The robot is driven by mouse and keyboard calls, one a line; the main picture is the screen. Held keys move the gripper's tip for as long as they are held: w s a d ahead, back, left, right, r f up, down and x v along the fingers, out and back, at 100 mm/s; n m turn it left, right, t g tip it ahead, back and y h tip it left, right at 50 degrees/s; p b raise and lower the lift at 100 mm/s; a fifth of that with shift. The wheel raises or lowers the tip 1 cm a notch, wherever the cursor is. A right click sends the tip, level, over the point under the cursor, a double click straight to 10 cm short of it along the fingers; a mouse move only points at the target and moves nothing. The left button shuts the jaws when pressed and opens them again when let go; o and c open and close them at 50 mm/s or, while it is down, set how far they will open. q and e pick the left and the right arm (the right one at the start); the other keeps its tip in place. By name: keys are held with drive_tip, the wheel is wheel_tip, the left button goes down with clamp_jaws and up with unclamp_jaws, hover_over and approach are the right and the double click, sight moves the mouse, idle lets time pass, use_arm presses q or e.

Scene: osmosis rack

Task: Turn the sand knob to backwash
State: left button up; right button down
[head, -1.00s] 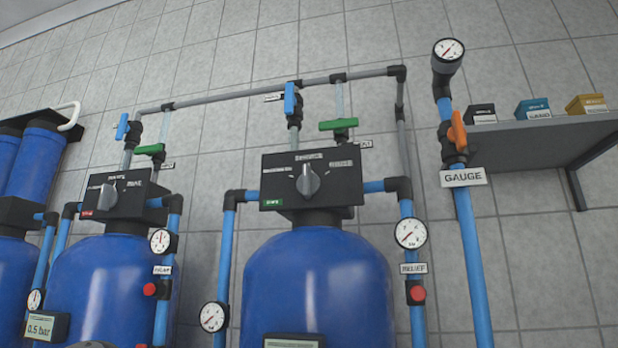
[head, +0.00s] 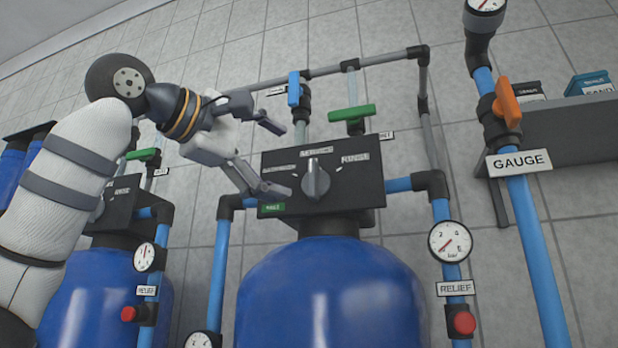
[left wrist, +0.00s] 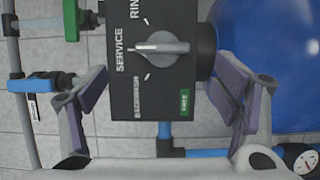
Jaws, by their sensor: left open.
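A grey knob (head: 315,180) sits on the black control box (head: 365,185) above a blue tank. Its pointer is at the SERVICE mark, upright in the head view; the knob also shows in the left wrist view (left wrist: 160,48), pointing left at SERVICE. A RINSE mark lies to one side. The mark on the other side is too small to read surely. A green label (head: 271,208) is on the box's lower left corner. My left gripper (head: 277,160) is open and empty, just left of the knob in the head view, its fingers spread and apart from the knob. My right gripper is not in view.
Pipes with a blue valve handle (head: 294,89) and a green valve handle (head: 351,113) rise behind the box. A relief gauge (head: 450,241) and an orange-handled gauge pipe (head: 507,103) stand right. A second control box (head: 118,200) is partly behind my left arm.

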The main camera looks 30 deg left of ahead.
sight(314, 180)
use_arm(q)
drive_tip(key=w, duration=0.5)
drive_tip(key=w+d, duration=0.1)
drive_tip(key=w, duration=0.2)
drive_tip(key=shift+f, duration=0.15)
drive_tip(key=shift+c, duration=0.3)
drive_tip(key=c, duration=1.1)
